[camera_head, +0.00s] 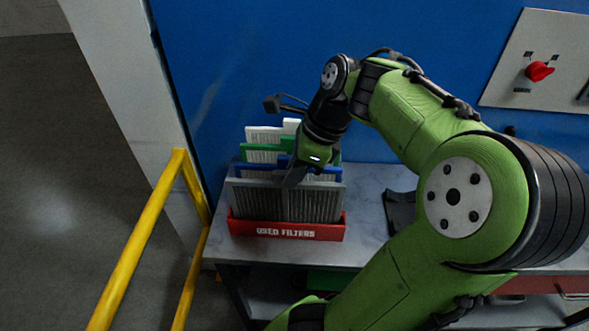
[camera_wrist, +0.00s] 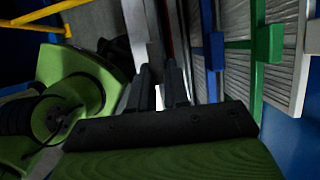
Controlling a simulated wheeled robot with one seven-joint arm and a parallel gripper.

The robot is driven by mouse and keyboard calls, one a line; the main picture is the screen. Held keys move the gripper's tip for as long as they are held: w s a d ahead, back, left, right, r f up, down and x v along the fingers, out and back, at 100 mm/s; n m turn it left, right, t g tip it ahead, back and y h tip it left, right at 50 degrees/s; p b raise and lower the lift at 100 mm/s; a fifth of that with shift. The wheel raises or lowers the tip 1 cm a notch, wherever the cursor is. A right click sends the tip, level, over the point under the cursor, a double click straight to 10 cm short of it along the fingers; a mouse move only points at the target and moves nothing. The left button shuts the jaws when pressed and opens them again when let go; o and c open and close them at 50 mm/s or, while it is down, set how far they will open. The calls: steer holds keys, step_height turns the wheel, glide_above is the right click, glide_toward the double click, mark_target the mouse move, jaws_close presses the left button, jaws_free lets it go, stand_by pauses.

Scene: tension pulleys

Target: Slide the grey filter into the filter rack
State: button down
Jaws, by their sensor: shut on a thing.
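The grey filter (camera_head: 270,204) is upright at the front of the red filter rack (camera_head: 243,229), which is labelled "USED FILTERS". Its lower edge is hidden behind the rack's front wall, so I cannot tell whether it is fully seated. My gripper (camera_head: 291,180) is at the filter's top edge, shut on it and pointing down. In the wrist view the two fingers (camera_wrist: 160,84) are close together around a thin edge. Behind the grey filter stand blue (camera_head: 329,172), green (camera_head: 254,147) and white (camera_head: 262,133) framed filters, partly hidden by my gripper.
The rack stands on a grey-white marbled bench (camera_head: 368,185) against a blue wall (camera_head: 245,55). A yellow rail (camera_head: 140,238) runs at the left. A panel with a red knob (camera_head: 539,71) is at the upper right. A dark object (camera_head: 399,212) lies right of the rack.

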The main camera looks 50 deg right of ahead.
steer(key=shift+f+b, duration=0.9)
steer(key=shift+f, duration=0.25)
steer(key=c, duration=1)
jaws_free()
steer(key=p+v, duration=0.6)
steer(key=v, duration=1)
steer(key=shift+s, duration=0.1)
steer(key=shift+a+f, duration=0.1)
